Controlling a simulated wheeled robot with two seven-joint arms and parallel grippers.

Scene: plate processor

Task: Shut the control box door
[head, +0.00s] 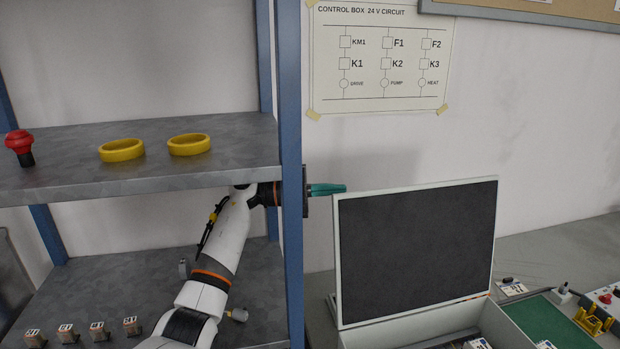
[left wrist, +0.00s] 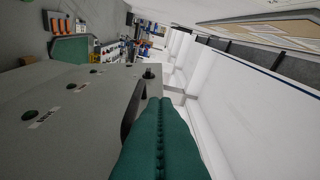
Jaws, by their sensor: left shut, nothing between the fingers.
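The control box door (head: 415,255) stands open and upright in the head view, a dark panel with a pale frame. The control box (head: 513,326) is below it, partly cut off by the lower edge, with parts inside. My left gripper (head: 328,189) has green fingers, shut and empty, beside the door's upper left corner. In the left wrist view the shut fingers (left wrist: 160,125) point along a grey panel (left wrist: 75,110) with dark round fittings and small labels, seemingly the door's outer face. I cannot tell whether they touch it. My right gripper is not in view.
A blue shelf post (head: 290,150) stands in front of my left arm, which passes between the shelves. The upper shelf (head: 70,182) holds two yellow rings (head: 189,145) and a red button (head: 19,146). A green mat (head: 550,322) lies right of the box.

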